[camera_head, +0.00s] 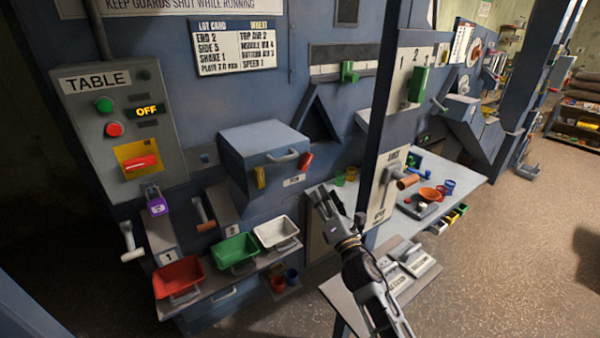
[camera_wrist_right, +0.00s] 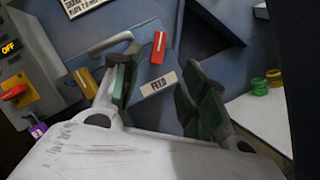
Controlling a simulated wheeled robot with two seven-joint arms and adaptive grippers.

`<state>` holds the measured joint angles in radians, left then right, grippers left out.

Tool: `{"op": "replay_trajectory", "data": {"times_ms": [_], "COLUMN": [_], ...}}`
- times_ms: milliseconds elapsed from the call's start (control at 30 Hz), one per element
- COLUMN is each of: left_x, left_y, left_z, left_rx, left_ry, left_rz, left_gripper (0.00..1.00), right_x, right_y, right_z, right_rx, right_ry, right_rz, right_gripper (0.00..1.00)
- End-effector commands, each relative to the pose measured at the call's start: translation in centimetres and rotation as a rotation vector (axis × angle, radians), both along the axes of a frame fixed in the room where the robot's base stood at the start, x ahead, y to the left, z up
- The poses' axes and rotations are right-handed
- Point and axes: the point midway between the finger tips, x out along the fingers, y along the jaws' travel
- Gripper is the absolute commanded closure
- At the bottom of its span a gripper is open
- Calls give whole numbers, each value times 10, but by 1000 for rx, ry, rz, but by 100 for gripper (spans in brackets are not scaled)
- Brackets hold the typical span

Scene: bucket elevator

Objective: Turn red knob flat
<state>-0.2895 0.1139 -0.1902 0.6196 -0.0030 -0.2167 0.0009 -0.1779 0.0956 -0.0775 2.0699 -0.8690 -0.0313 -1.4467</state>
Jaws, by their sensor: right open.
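A red knob (camera_head: 305,161) sits at the right of the front of a blue feed box (camera_head: 262,140), and stands tilted rather than flat. It also shows in the right wrist view (camera_wrist_right: 159,47), nearly upright there, beyond the fingers. A yellow knob (camera_head: 260,177) is at the left of the same front, with a grey bar handle (camera_head: 283,158) between them. My right gripper (camera_head: 328,197) is open and empty, below and to the right of the red knob and apart from it. My left gripper is not in view.
The TABLE panel (camera_head: 118,110) has a red switch on a yellow plate (camera_head: 137,160). Red (camera_head: 178,277), green (camera_head: 236,251) and white (camera_head: 277,232) trays stand below the box. A dark blue post (camera_head: 378,130) rises close to my right arm.

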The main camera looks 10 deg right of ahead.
Motion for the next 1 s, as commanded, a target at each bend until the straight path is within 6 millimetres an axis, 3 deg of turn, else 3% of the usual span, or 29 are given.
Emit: {"op": "replay_trajectory", "data": {"times_ms": [267, 633, 1000], "left_x": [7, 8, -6], "left_y": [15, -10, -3], "left_z": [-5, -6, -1], "left_rx": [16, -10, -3], "left_ry": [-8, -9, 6], "left_rz": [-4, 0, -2], "left_gripper": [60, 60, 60], "right_x": [-4, -3, 13], "right_y": [-9, -9, -7], "right_z": [-3, -2, 4], "right_rx": [-87, -85, -84], "right_ry": [-32, -31, -32], "right_rz": [-8, -8, -8], "right_gripper": [57, 57, 57]}}
